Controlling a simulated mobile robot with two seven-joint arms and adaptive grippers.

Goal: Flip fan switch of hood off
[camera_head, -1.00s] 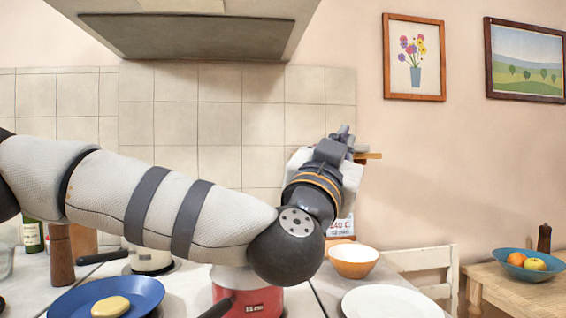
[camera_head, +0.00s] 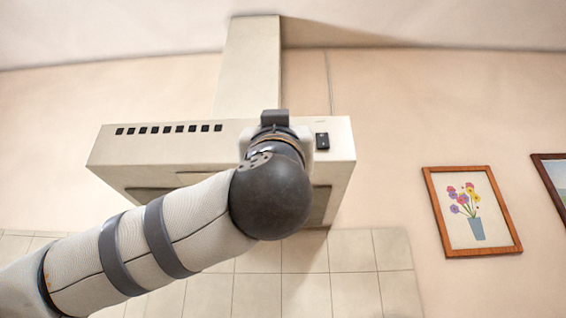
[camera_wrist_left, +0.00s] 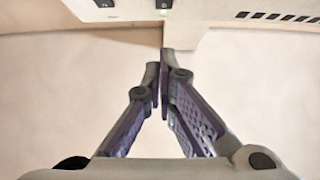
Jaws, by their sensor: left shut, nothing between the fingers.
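The cream range hood (camera_head: 170,150) hangs on the wall, with a dark rocker switch (camera_head: 322,141) on the right of its front face. In the left wrist view the hood (camera_wrist_left: 230,8) crosses the top, with that switch (camera_wrist_left: 103,3) and a second switch (camera_wrist_left: 163,4) cut by the upper edge. Their labels are too small to read, so I cannot tell which is the fan switch. My left gripper (camera_wrist_left: 160,65) is shut and empty, its fingertips just below the second switch in that picture; contact is unclear. In the head view my wrist hides the fingers and second switch.
A row of vent slots (camera_head: 168,129) lies left on the hood front. The duct (camera_head: 249,70) rises above it. A flower picture (camera_head: 472,212) hangs to the right. The wall between hood and picture is clear.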

